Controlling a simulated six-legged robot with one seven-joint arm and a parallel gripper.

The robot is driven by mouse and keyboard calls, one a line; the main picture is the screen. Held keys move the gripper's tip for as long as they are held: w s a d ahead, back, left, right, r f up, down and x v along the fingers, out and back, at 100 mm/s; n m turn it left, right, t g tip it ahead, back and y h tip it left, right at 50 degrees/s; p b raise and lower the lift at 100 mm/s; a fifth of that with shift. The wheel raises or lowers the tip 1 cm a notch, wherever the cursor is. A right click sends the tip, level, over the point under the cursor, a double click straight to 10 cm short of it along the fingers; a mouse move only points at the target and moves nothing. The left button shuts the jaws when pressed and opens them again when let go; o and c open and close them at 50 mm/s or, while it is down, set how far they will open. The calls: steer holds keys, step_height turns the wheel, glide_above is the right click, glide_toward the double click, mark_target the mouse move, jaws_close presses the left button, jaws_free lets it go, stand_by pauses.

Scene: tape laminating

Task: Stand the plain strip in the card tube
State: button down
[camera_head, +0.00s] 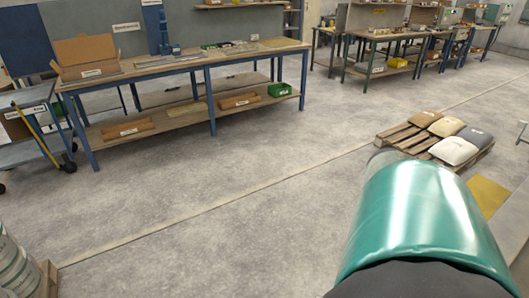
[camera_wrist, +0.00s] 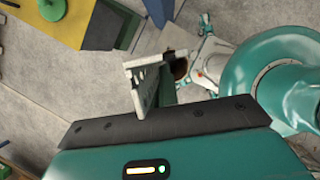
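I cannot make out the plain strip or the card tube in either view. The blue-legged workbench (camera_head: 150,70) at the back left bears small items too far off to name. In the wrist view my gripper (camera_wrist: 152,88) shows a pale grey finger with holes in it, and a greenish part close behind it. The fingers overlap from this angle, so I cannot tell whether they are open or shut. No held object is clear. In the head view my own teal arm fills the lower right, and my gripper is out of sight.
An open cardboard box (camera_head: 88,58) stands on the bench's left end. A green bin (camera_head: 280,89) and orange trays (camera_head: 128,129) sit on its lower shelf. A blue cart (camera_head: 30,125) stands at left, a pallet of sacks (camera_head: 455,150) at right. The middle floor is clear.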

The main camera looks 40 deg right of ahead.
steer(key=shift+f, duration=0.75)
steer(key=c, duration=1.6)
jaws_free()
steer(key=shift+r, duration=0.15)
steer(key=v, duration=1.3)
steer(key=shift+r, duration=0.35)
steer(key=shift+w+f, duration=0.1)
steer(key=shift+f, duration=0.05)
